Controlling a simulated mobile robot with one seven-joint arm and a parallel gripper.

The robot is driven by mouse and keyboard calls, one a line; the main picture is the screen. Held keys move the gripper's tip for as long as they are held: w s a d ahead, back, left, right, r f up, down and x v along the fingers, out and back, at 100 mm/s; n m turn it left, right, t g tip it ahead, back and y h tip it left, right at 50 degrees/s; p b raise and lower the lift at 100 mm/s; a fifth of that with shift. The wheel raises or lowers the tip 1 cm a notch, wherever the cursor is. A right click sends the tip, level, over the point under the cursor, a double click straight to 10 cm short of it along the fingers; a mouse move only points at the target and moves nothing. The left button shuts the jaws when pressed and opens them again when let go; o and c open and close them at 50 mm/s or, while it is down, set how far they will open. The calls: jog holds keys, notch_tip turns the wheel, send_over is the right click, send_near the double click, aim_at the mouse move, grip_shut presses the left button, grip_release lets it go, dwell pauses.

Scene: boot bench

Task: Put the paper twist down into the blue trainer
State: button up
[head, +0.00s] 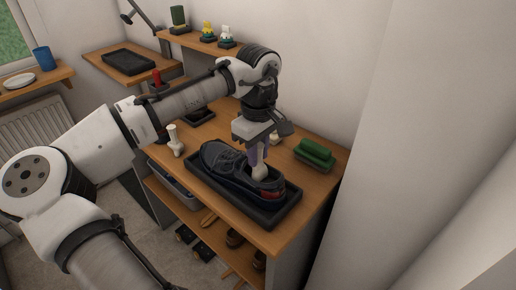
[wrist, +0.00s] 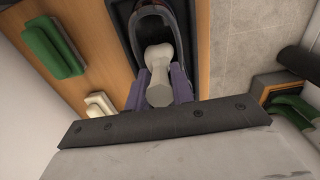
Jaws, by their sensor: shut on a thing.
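The blue trainer (head: 222,160) is dark blue with a red patch near the heel. It sits in a black tray (head: 251,217) on the wooden bench. My gripper (head: 257,158) points down over the trainer's opening, its fingers shut on the pale paper twist (head: 259,172). The twist's lower end overlaps the opening; I cannot tell how deep it reaches. In the wrist view the twist (wrist: 159,76) lies between my purple fingers (wrist: 158,88), with the trainer's dark collar (wrist: 140,22) around its far end. The trainer's toe is out of that view.
A green brush (head: 315,153) lies on the bench right of the tray. A white object (head: 175,140) stands left of the trainer, and a small pale one (head: 275,138) sits behind my gripper. A wall closes off the right side. A lower shelf (head: 205,229) holds several items.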

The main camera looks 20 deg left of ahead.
jog(key=shift+f, duration=0.7)
jog(key=o, duration=1)
jog(key=shift+c, duration=0.2)
jog(key=shift+r, duration=0.15)
notch_tip(320, 180, up, 9)
jog(key=p, duration=0.7)
jog(key=shift+p, duration=0.3)
